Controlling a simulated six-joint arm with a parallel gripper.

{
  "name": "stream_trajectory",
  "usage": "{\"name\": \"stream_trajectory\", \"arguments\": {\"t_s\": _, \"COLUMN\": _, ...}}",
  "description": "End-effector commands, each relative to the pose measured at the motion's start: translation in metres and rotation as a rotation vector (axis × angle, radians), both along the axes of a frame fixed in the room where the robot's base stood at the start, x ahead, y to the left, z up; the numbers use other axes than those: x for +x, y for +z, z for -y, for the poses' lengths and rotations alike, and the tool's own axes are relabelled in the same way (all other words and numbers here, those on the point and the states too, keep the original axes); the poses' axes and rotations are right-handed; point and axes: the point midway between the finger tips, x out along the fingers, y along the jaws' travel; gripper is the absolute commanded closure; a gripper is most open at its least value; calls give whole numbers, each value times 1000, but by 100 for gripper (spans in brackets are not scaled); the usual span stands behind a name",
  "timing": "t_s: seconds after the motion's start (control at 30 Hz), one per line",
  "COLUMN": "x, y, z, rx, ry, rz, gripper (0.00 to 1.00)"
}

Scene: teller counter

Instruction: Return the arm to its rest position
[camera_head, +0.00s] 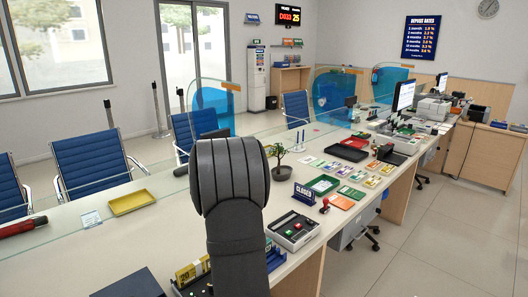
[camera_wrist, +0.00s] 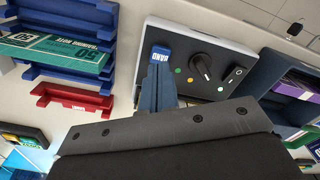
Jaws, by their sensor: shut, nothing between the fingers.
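My arm (camera_head: 235,215) rises in the middle of the head view, its dark grey links covering part of the counter; my gripper is not distinguishable there. In the wrist view the dark body of my gripper (camera_wrist: 165,130) fills the bottom, with a grey screw-studded edge. It is shut and holds nothing. Just beyond it is a white-topped machine (camera_wrist: 222,50) with a black knob, a switch and coloured dots. A blue part labelled BAND (camera_wrist: 160,78) stands at that machine's left side. Whether my gripper touches the machine cannot be told.
In the wrist view, blue trays (camera_wrist: 75,72) with green notes and a red tray (camera_wrist: 72,100) lie left. Glass screens (camera_head: 212,105) stand behind.

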Motion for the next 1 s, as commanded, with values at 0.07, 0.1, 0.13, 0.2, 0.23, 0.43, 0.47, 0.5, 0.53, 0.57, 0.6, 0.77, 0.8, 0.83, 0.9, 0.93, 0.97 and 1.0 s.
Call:
{"name": "stream_trajectory", "arguments": {"t_s": 0.07, "x": 0, "y": -11, "z": 0, "rx": 0, "ry": 0, "rz": -2, "gripper": 100}}
{"name": "stream_trajectory", "arguments": {"t_s": 0.1, "x": 0, "y": -15, "z": 0, "rx": 0, "ry": 0, "rz": -2, "gripper": 100}}
{"name": "stream_trajectory", "arguments": {"t_s": 0.13, "x": 0, "y": -17, "z": 0, "rx": -1, "ry": 0, "rz": -1, "gripper": 100}}
{"name": "stream_trajectory", "arguments": {"t_s": 0.2, "x": 0, "y": -21, "z": 0, "rx": 0, "ry": 0, "rz": -1, "gripper": 100}}
{"name": "stream_trajectory", "arguments": {"t_s": 0.23, "x": 0, "y": -22, "z": 0, "rx": 0, "ry": 0, "rz": -1, "gripper": 100}}
{"name": "stream_trajectory", "arguments": {"t_s": 0.43, "x": 0, "y": -24, "z": 0, "rx": 0, "ry": 0, "rz": 0, "gripper": 100}}
{"name": "stream_trajectory", "arguments": {"t_s": 0.47, "x": 0, "y": -24, "z": 0, "rx": 0, "ry": 0, "rz": 0, "gripper": 100}}
{"name": "stream_trajectory", "arguments": {"t_s": 0.5, "x": 0, "y": -24, "z": 0, "rx": 0, "ry": 0, "rz": 0, "gripper": 100}}
{"name": "stream_trajectory", "arguments": {"t_s": 0.53, "x": 0, "y": -24, "z": 0, "rx": 0, "ry": 0, "rz": 0, "gripper": 100}}
{"name": "stream_trajectory", "arguments": {"t_s": 0.57, "x": 0, "y": -24, "z": 0, "rx": 0, "ry": 0, "rz": 0, "gripper": 100}}
{"name": "stream_trajectory", "arguments": {"t_s": 0.6, "x": 0, "y": -24, "z": 0, "rx": 0, "ry": 0, "rz": 0, "gripper": 100}}
{"name": "stream_trajectory", "arguments": {"t_s": 0.77, "x": 0, "y": -24, "z": 0, "rx": 0, "ry": 0, "rz": 0, "gripper": 100}}
{"name": "stream_trajectory", "arguments": {"t_s": 0.8, "x": 0, "y": -24, "z": 0, "rx": 0, "ry": 0, "rz": 0, "gripper": 100}}
{"name": "stream_trajectory", "arguments": {"t_s": 0.83, "x": 0, "y": -24, "z": 0, "rx": 0, "ry": 0, "rz": 0, "gripper": 100}}
{"name": "stream_trajectory", "arguments": {"t_s": 0.9, "x": 0, "y": -24, "z": 0, "rx": 0, "ry": 0, "rz": 0, "gripper": 100}}
{"name": "stream_trajectory", "arguments": {"t_s": 0.93, "x": 0, "y": -24, "z": 0, "rx": 0, "ry": 0, "rz": 0, "gripper": 100}}
{"name": "stream_trajectory", "arguments": {"t_s": 0.97, "x": 0, "y": -24, "z": 0, "rx": 0, "ry": 0, "rz": 0, "gripper": 100}}
{"name": "stream_trajectory", "arguments": {"t_s": 1.0, "x": 0, "y": -24, "z": 0, "rx": 0, "ry": 0, "rz": 0, "gripper": 100}}
